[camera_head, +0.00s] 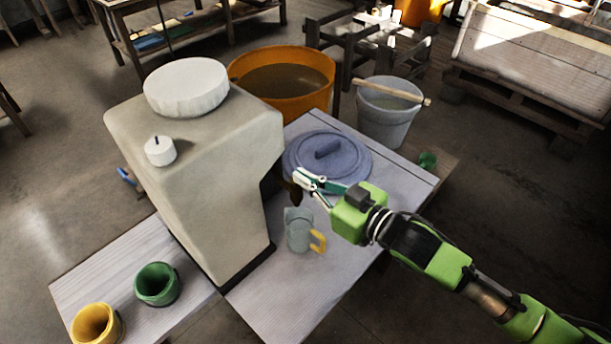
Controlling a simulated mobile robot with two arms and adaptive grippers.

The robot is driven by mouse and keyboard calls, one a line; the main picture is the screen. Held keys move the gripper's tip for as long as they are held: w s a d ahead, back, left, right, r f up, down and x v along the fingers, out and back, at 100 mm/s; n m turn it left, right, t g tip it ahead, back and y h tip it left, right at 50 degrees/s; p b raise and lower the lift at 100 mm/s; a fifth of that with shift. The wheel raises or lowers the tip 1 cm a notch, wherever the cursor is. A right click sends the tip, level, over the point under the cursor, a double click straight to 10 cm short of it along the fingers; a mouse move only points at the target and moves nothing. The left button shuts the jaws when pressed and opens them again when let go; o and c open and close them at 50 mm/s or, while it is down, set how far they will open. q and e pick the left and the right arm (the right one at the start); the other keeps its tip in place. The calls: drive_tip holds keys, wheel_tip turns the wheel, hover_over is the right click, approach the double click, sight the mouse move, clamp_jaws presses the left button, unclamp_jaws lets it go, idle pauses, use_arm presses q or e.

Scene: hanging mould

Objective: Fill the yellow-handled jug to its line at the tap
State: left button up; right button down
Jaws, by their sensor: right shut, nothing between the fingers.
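The jug (298,230) is clear grey with a yellow handle (318,242) that points right. It stands upright on the pale table, close to the right side of the beige tank (215,140). I cannot make out its line or a water level. A small dark brown tap (295,193) sticks out from the tank's side above the jug. My right gripper (300,181) is shut and empty, with its fingertips at or very near the tap; I cannot tell whether they touch it. The gripper body is above and right of the jug. My left gripper is not in view.
An orange tub (280,62) and a grey bucket with a stick (386,122) stand behind. Green (158,285) and yellow (96,325) cups stand front left. The table's front right is clear.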

drive_tip(key=shift+f, duration=0.25)
